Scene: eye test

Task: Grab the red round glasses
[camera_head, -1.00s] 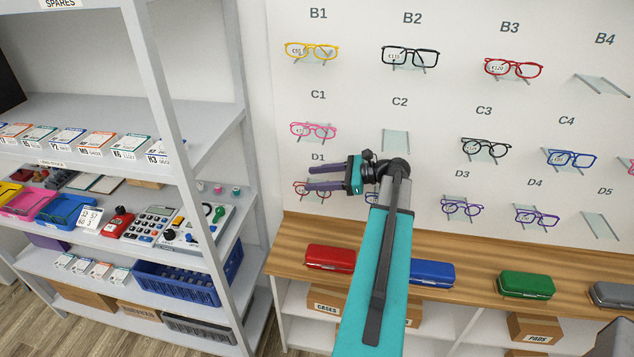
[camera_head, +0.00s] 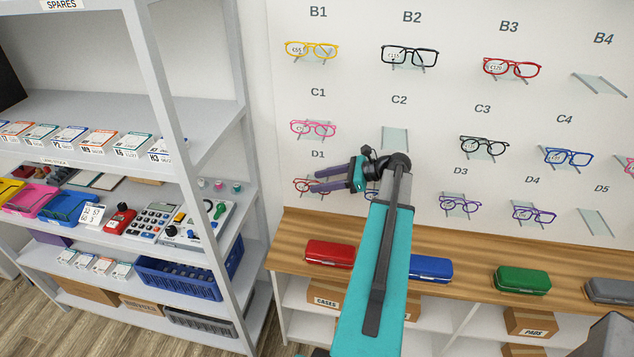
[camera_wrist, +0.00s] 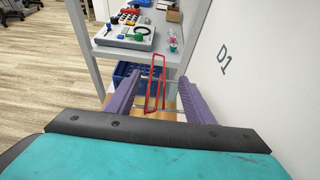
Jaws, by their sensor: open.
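Red glasses (camera_head: 298,189) sit on the wall display under label D1, partly hidden behind my gripper. In the wrist view the red frame (camera_wrist: 163,82) shows edge-on, between and a little beyond the fingers; its lens shape is hard to tell. My gripper (camera_head: 313,181) is open, its two purple fingers pointing left across the D1 glasses. In the wrist view (camera_wrist: 160,76) one finger is on each side of the red frame, with gaps between; no grip shows. A second red pair (camera_head: 512,68) with rounded-rectangular lenses sits at B3.
Pink glasses (camera_head: 313,128) are just above, at C1. A wooden counter (camera_head: 440,260) with a red case (camera_head: 330,253) runs below. A grey shelf unit (camera_head: 190,130) stands close on the left. The wall (camera_wrist: 240,75) is close on the right in the wrist view.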

